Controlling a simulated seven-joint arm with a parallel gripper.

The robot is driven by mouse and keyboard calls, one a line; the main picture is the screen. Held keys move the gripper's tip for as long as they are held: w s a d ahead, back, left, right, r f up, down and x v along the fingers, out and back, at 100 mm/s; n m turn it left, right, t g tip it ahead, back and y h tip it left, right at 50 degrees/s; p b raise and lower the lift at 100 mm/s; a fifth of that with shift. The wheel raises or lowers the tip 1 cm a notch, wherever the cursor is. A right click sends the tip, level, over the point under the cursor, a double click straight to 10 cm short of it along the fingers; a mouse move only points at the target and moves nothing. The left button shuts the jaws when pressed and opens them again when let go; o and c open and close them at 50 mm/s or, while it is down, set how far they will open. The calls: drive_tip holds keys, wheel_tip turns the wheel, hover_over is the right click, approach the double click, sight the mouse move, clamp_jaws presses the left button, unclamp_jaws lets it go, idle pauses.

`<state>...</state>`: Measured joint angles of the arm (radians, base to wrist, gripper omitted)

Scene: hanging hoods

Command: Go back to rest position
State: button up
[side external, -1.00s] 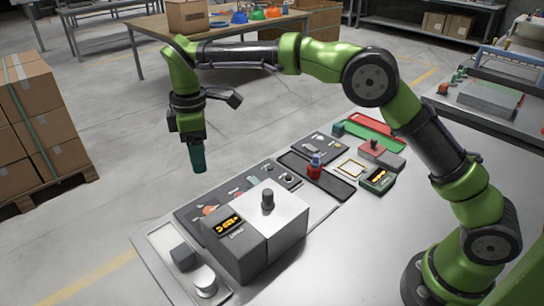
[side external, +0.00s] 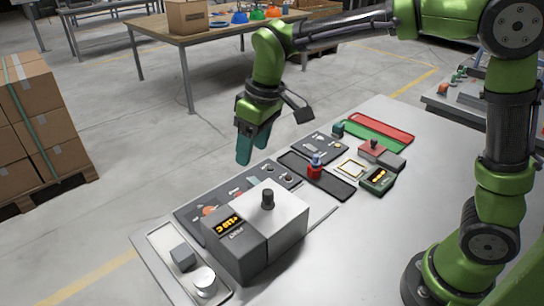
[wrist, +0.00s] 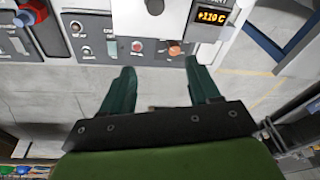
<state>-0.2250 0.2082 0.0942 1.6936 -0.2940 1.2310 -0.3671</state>
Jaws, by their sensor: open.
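My gripper (side external: 254,147) hangs from the green arm above the far edge of the work table, fingers pointing down. Its two teal fingers are apart, with nothing between them. In the wrist view my gripper (wrist: 160,85) also shows spread and empty, with a dark panel and the floor beyond its fingertips.
Below stands a grey box (side external: 262,225) with an orange display and a black knob. Near it are a red-and-blue piece (side external: 315,167) on a dark tray, a small display unit (side external: 378,180), and red (side external: 383,127) and green trays. Stacked cartons (side external: 40,125) stand left on the floor.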

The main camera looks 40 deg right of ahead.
drive_tip(key=s+d+r+m+t, duration=0.1)
drive_tip(key=s+d+m, duration=0.3)
drive_tip(key=s, duration=0.4)
drive_tip(key=s+d+r+m+t, duration=0.1)
drive_tip(key=s+d+m+t, duration=0.2)
drive_tip(key=s+d, duration=0.3)
drive_tip(key=s, duration=0.3)
drive_tip(key=shift+d+r+m+t+y, duration=0.15)
drive_tip(key=shift+d+m+t+y, duration=0.15)
drive_tip(key=shift+m, duration=0.1)
drive_tip(key=shift+s+r, duration=0.15)
drive_tip(key=shift+r, duration=0.15)
drive_tip(key=m+g+h, duration=0.2)
drive_tip(key=m+g, duration=0.2)
drive_tip(key=g, duration=0.2)
hover_over(209, 210)
wheel_tip(209, 210, down, 6)
wheel_tip(209, 210, down, 16)
drive_tip(key=shift+d+f, duration=0.1)
drive_tip(key=shift+f, duration=0.15)
drive_tip(key=shift+c, duration=0.4)
